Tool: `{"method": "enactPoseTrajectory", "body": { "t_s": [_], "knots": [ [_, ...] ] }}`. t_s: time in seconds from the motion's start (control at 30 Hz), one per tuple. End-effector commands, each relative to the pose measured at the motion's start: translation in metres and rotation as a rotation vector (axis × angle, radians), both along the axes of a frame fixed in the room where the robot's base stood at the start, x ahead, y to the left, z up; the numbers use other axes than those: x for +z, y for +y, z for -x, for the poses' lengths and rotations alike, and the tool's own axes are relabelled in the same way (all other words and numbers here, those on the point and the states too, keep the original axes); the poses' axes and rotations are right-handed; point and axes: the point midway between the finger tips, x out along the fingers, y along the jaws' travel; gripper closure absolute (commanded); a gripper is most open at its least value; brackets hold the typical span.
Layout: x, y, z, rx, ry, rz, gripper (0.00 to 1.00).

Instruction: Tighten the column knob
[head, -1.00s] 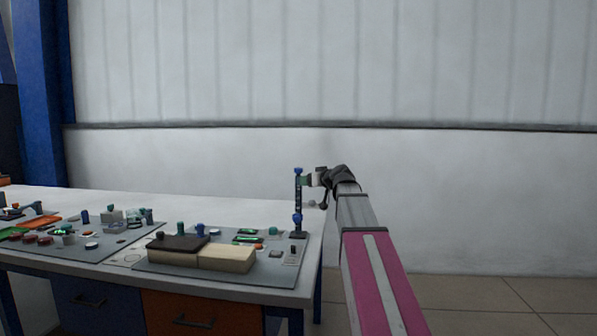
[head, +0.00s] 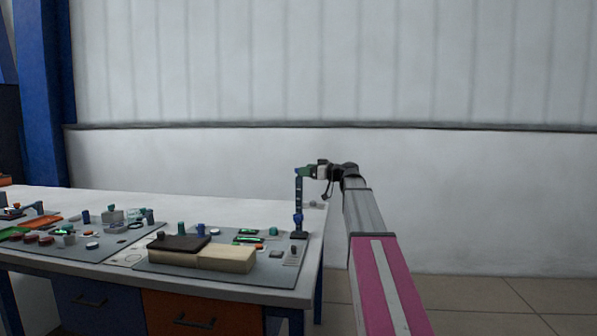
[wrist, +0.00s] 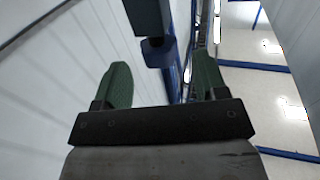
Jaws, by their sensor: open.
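A thin dark-blue column (head: 299,195) stands upright at the right end of the table. A blue knob-like part (head: 298,218) sits low on it, above a dark base. My gripper (head: 305,172) is at the column's top, which it partly hides. In the wrist view, my two green fingers are spread open with a gap between them (wrist: 160,62). A dark block and a blue rounded part (wrist: 156,50) show beyond and between the fingertips. I cannot tell whether either finger touches it, or which part is the column knob.
The table (head: 250,213) carries grey panels with several buttons, knobs and green displays. A cream and brown block (head: 225,258) lies on the nearer panel. A white wall is behind; open floor (head: 480,300) lies right of the table.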

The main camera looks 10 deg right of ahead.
Motion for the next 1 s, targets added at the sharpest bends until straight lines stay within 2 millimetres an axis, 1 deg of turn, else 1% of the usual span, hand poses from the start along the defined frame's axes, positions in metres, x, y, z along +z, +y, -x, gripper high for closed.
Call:
{"method": "enactPoseTrajectory", "body": {
  "t_s": [0.03,0.1,0.2,0.3,0.67,0.7,0.77,0.8,0.83,1.0],
  "knots": [
    [0.000,0.008,-0.006,0.003,0.000,0.000,0.34],
    [0.000,0.015,-0.011,0.001,0.000,0.000,0.34],
    [0.000,0.025,-0.017,0.001,0.001,-0.001,0.34],
    [0.000,0.030,-0.020,0.001,0.001,-0.001,0.34],
    [0.000,0.033,-0.022,-0.001,0.000,0.000,0.34],
    [0.000,0.033,-0.022,-0.001,0.000,0.000,0.47],
    [0.000,0.033,-0.022,-0.001,0.000,0.000,0.67],
    [0.000,0.033,-0.022,-0.001,0.000,0.000,0.80],
    [0.000,0.033,-0.022,-0.001,0.000,0.000,0.83],
    [0.000,0.033,-0.022,-0.005,0.000,0.000,0.83]
  ]
}}
